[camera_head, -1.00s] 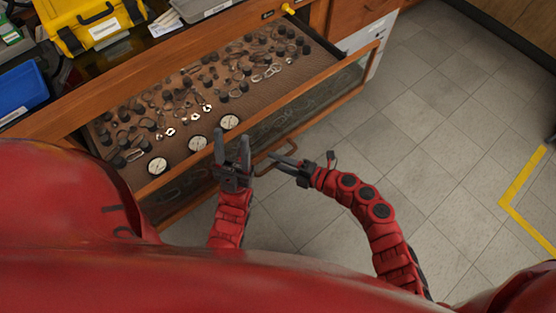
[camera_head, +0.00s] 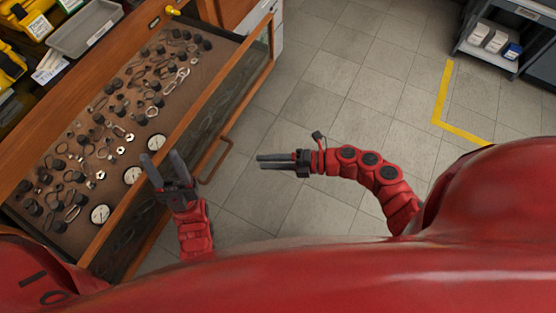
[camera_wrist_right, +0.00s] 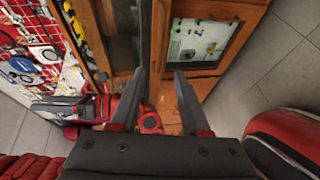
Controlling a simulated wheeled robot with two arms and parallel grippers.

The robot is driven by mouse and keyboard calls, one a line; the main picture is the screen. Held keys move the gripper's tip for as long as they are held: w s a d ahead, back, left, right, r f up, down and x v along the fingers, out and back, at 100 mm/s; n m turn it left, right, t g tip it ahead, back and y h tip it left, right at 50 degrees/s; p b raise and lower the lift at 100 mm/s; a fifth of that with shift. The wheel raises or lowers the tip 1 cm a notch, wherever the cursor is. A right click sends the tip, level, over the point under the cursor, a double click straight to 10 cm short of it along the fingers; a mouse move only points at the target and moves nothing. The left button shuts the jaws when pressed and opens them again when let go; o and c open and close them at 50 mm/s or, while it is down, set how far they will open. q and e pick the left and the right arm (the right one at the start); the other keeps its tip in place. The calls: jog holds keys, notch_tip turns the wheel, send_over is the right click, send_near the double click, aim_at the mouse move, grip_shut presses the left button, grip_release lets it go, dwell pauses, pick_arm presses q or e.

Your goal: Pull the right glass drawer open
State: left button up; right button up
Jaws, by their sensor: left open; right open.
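A wooden drawer with a glass front (camera_head: 205,125) stands pulled out in the head view, full of small parts and dial gauges; I cannot tell if it is the right one. Its bar handle (camera_head: 217,160) is on the front. My left gripper (camera_head: 161,157) is open and empty at the drawer's front edge, left of the handle; contact is unclear. My right gripper (camera_head: 259,162) is open and empty, to the right of the handle and apart from it. In the right wrist view, its open fingers (camera_wrist_right: 161,72) point toward wooden fronts with a glass pane (camera_wrist_right: 200,42).
Grey trays (camera_head: 85,28) and yellow cases lie on the bench top beyond the drawer. Tiled floor (camera_head: 330,85) is free to the right, with a yellow floor line (camera_head: 441,95). A grey shelf unit (camera_head: 500,35) stands at the upper right.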

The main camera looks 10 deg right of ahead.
jog(key=shift+v, duration=1.4)
